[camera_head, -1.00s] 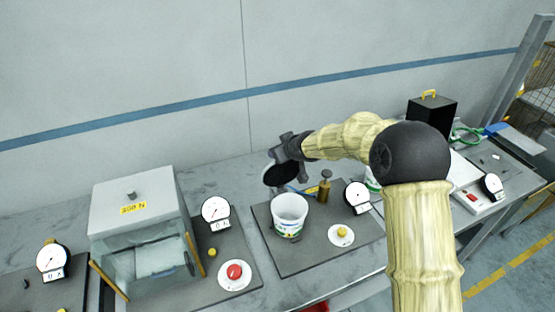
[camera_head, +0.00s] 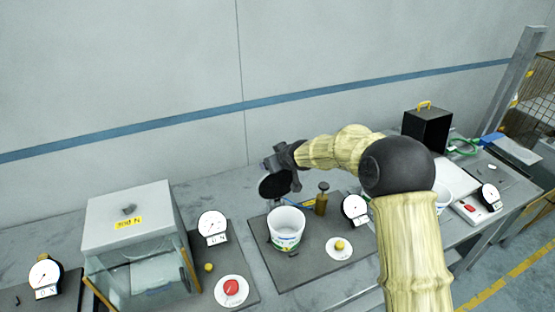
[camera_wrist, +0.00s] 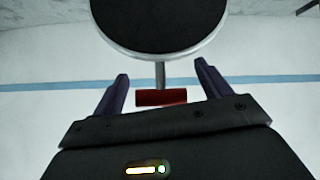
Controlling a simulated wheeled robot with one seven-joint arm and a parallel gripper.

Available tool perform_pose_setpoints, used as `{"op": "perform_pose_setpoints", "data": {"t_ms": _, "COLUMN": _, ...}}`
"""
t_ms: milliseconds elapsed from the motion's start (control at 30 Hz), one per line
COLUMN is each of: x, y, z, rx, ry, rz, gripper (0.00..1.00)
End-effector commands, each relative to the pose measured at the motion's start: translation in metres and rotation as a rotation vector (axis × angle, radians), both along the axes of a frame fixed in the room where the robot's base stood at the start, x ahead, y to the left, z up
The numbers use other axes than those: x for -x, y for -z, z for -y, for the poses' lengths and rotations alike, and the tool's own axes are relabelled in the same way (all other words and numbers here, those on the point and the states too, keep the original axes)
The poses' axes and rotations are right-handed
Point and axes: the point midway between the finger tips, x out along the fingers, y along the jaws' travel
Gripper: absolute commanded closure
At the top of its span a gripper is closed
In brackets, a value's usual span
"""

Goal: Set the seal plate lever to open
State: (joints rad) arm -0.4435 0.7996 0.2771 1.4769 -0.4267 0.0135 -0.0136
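The seal plate appears as a dark round disc with a silver rim (camera_wrist: 160,28) at the top of the wrist view. In the head view this disc (camera_head: 274,188) stands tilted up behind a white tub (camera_head: 287,229). A thin metal stem runs from the disc's rim to a red bar (camera_wrist: 161,97), which looks like the lever's grip. My gripper (camera_wrist: 162,84) is open, with one finger on each side of the red bar and a visible gap to both. In the head view my gripper (camera_head: 281,162) is at the disc's upper edge and hides the bar.
A clear-fronted box (camera_head: 130,221) stands left, with a dial (camera_head: 212,225) and a red button (camera_head: 231,287) beside it. A brass plunger (camera_head: 321,199), a dial (camera_head: 355,209) and a yellow button (camera_head: 339,245) are near the tub. A black case (camera_head: 427,128) stands farther right.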

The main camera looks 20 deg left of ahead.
Motion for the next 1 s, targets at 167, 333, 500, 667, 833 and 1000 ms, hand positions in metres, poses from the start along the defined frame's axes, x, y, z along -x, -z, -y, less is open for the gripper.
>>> {"op": "perform_pose_setpoints", "data": {"t_ms": 167, "x": 0.001, "y": -0.002, "z": 0.001, "rx": -0.001, "ry": 0.000, "rz": 0.002, "gripper": 0.23}}
{"op": "perform_pose_setpoints", "data": {"t_ms": 333, "x": 0.008, "y": -0.010, "z": 0.008, "rx": -0.003, "ry": 0.000, "rz": 0.003, "gripper": 0.23}}
{"op": "perform_pose_setpoints", "data": {"t_ms": 500, "x": 0.019, "y": -0.025, "z": 0.024, "rx": -0.002, "ry": 0.004, "rz": 0.003, "gripper": 0.23}}
{"op": "perform_pose_setpoints", "data": {"t_ms": 667, "x": 0.033, "y": -0.041, "z": 0.039, "rx": -0.002, "ry": 0.005, "rz": 0.004, "gripper": 0.23}}
{"op": "perform_pose_setpoints", "data": {"t_ms": 833, "x": 0.048, "y": -0.060, "z": 0.057, "rx": -0.002, "ry": 0.008, "rz": 0.003, "gripper": 0.23}}
{"op": "perform_pose_setpoints", "data": {"t_ms": 1000, "x": 0.064, "y": -0.079, "z": 0.073, "rx": -0.001, "ry": 0.006, "rz": 0.003, "gripper": 0.23}}
